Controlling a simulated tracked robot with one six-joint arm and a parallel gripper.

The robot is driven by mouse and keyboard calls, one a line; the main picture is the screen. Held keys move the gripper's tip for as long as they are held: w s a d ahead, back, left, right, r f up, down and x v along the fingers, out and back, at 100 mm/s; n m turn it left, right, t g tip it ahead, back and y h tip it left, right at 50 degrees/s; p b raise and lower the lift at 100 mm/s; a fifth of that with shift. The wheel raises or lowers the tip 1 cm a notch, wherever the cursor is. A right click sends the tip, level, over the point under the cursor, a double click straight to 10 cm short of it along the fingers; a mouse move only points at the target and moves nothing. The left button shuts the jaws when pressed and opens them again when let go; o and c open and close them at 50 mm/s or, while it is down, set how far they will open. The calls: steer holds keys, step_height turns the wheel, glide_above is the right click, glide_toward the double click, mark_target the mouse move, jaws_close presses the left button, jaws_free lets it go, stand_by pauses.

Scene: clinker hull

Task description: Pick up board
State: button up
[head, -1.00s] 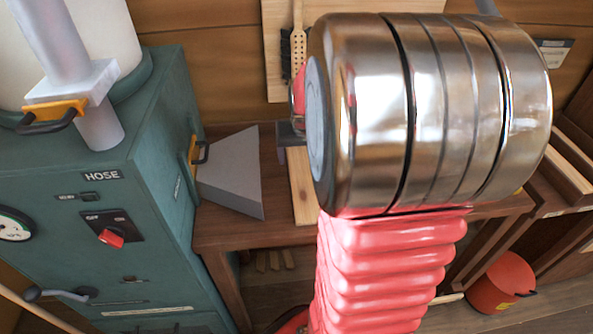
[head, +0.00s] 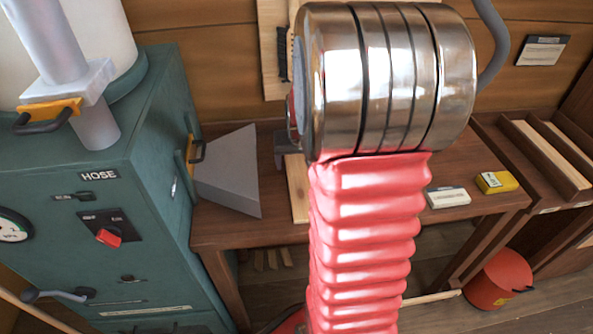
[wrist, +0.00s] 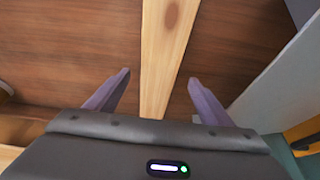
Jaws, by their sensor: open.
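The board (wrist: 168,45) is a pale, knotted wooden plank lying on the brown bench top. In the wrist view it runs from the top edge down between the two fingers of my gripper (wrist: 158,82). The fingers are spread, one on each side of the board, with a gap on both sides. I cannot tell their height above it. In the head view, part of the board (head: 297,188) shows left of my arm, beside the grey tapered hood. My arm hides the rest of it and most of my gripper.
The grey hood (head: 232,172) and teal cabinet (head: 110,215) stand left of the board. A white block (head: 447,197) and yellow box (head: 496,182) lie on the bench's right side. A red bucket (head: 497,282) is on the floor. Wooden strips (head: 552,150) lie in a tray at right.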

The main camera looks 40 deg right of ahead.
mark_target(297, 168)
steer(key=shift+x, duration=1.9)
steer(key=shift+d, duration=0.1)
steer(key=shift+c, duration=0.5)
steer(key=c, duration=1.2)
